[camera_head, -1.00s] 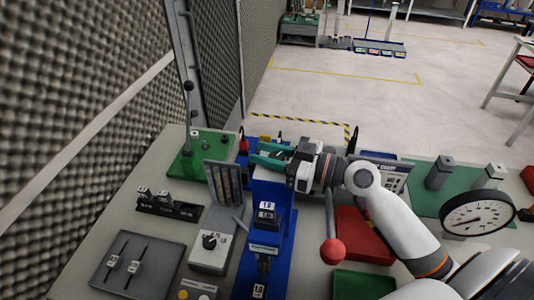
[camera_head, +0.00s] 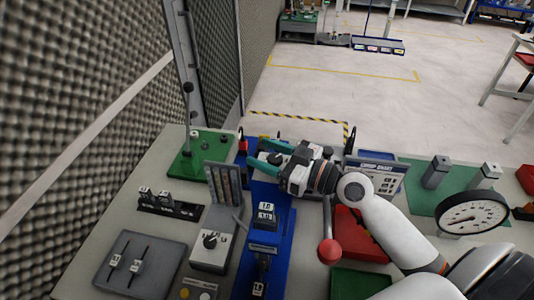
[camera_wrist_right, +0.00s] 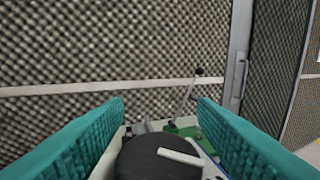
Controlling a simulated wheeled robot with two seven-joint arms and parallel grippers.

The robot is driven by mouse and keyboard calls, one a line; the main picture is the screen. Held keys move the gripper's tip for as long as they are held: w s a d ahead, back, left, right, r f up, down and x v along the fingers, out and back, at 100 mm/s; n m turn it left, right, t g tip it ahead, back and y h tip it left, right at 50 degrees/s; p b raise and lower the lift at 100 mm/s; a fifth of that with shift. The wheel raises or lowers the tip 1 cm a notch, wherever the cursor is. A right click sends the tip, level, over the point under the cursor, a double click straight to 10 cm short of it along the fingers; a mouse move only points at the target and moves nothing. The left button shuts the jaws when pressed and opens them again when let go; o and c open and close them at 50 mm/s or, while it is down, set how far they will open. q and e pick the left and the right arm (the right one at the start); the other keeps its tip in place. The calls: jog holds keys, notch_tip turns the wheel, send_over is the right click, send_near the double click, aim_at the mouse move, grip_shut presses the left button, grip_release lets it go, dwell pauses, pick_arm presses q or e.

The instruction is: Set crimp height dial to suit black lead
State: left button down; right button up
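My right gripper (camera_head: 267,157) is open over the rear of the blue crimp press (camera_head: 276,230). In the right wrist view its teal fingers (camera_wrist_right: 160,125) stand either side of a round black dial (camera_wrist_right: 150,160) with a pale pointer bar. Gaps show between dial and fingers, so it is not gripped. In the head view the gripper mostly hides the dial. Small white number labels (camera_head: 266,208) sit on the press front, too small to read surely. A crimp chart (camera_head: 380,172) stands right of the wrist; its text is unreadable. I cannot make out the black lead. My left gripper is not in view.
A grey box with a black knob (camera_head: 210,240) and a grey strip rack (camera_head: 223,185) stand left of the press. A red-ball lever (camera_head: 330,250) is right of it, near a red tray (camera_head: 362,238). A dial gauge (camera_head: 473,212) stands at right. Foam wall (camera_head: 80,100) bounds the left.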

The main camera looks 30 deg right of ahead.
notch_tip(320, 180, up, 10)
jog(key=shift+p, duration=0.3)
dwell(0.4)
dwell(0.4)
